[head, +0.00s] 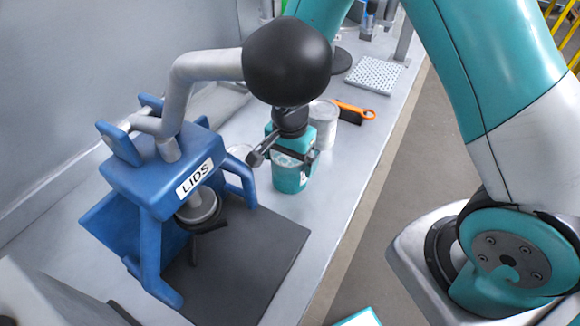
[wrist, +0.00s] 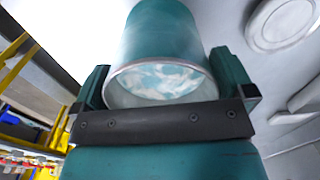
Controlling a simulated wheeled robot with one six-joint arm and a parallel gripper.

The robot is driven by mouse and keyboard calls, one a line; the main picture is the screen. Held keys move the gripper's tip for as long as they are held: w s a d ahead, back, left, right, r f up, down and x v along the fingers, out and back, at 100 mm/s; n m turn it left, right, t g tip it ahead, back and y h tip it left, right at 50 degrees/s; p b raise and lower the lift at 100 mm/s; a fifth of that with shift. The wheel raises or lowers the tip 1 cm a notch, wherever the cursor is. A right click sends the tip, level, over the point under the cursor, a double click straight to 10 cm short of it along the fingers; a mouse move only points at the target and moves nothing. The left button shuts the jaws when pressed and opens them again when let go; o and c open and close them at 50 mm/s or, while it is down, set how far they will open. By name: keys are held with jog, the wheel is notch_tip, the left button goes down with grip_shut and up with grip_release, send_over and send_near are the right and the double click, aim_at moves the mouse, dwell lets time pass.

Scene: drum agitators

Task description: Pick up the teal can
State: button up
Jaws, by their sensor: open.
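The teal can (head: 291,180) stands upright on the bench, just right of the blue lid press, in the head view. My gripper (head: 286,157) is above and around its upper part, with one finger on each side. In the wrist view the can (wrist: 165,38) lies between the two fingers of my gripper (wrist: 166,72), its pale rim and mottled white-blue end facing the camera. The jaws are open. I cannot tell whether either finger touches the can. My arm hides part of the can's top in the head view.
A white can (head: 323,128) and an orange-handled tool (head: 354,111) are behind the teal can. A white perforated pad (head: 376,75) lies farther back. The bench's right strip is clear.

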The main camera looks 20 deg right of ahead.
jog(key=c, duration=0.9)
jog(key=shift+c, duration=0.2)
jog(key=shift+r, duration=0.2)
notch_tip(320, 180, up, 20)
jog(key=b, duration=0.2)
jog(key=shift+f, duration=0.2)
